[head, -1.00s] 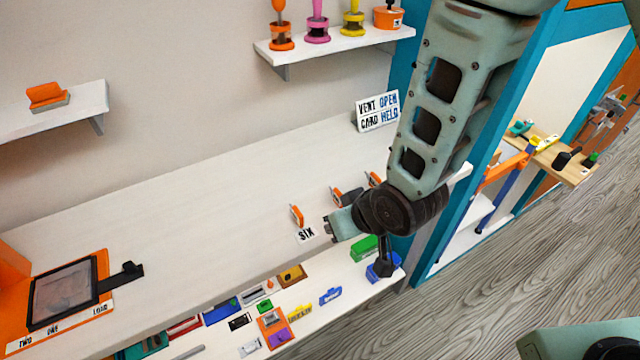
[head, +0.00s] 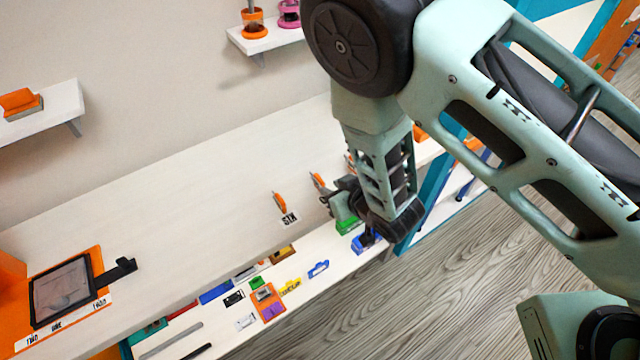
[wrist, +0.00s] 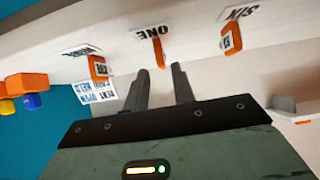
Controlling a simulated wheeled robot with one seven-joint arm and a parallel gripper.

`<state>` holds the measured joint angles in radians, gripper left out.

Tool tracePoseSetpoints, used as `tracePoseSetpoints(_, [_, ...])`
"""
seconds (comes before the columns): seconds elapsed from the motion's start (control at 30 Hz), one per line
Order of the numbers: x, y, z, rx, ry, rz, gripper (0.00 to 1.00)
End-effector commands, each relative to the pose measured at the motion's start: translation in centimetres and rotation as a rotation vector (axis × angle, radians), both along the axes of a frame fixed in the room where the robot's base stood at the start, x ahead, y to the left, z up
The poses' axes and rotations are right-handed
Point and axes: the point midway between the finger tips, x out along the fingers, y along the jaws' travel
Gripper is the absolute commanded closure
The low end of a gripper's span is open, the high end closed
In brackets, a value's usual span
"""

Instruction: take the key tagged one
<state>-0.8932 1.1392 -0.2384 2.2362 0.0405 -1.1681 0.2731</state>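The key tagged one is an orange-handled key (wrist: 160,52) hanging in front of the white "ONE" label (wrist: 153,32) in the wrist view. In the head view it appears to be the middle orange key (head: 318,181) on the counter edge, partly near my arm. My gripper (wrist: 157,76) is open and empty. Its two dark fingers point towards this key, which shows just beyond and between the fingertips. I see no contact. In the head view my gripper (head: 332,202) is beside the middle key, and its fingers are small there.
The key by the "SIX" label (wrist: 238,12) hangs to the right in the wrist view. Another orange key (wrist: 98,68) hangs to the left. A lower shelf with several coloured items (head: 262,300) lies below the counter. The long white counter (head: 190,190) is mostly clear.

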Motion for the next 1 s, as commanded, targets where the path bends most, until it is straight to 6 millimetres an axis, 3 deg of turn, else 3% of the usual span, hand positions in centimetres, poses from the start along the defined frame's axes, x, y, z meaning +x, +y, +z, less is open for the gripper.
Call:
tracePoseSetpoints(0.3, [2.7,1.7,-2.5,0.001,0.000,-0.002,0.75])
tracePoseSetpoints(0.77, [3.3,2.2,-2.7,-0.001,0.001,0.000,0.75])
tracePoseSetpoints(1.0, [3.3,2.2,-2.7,0.000,0.001,-0.001,1.00])
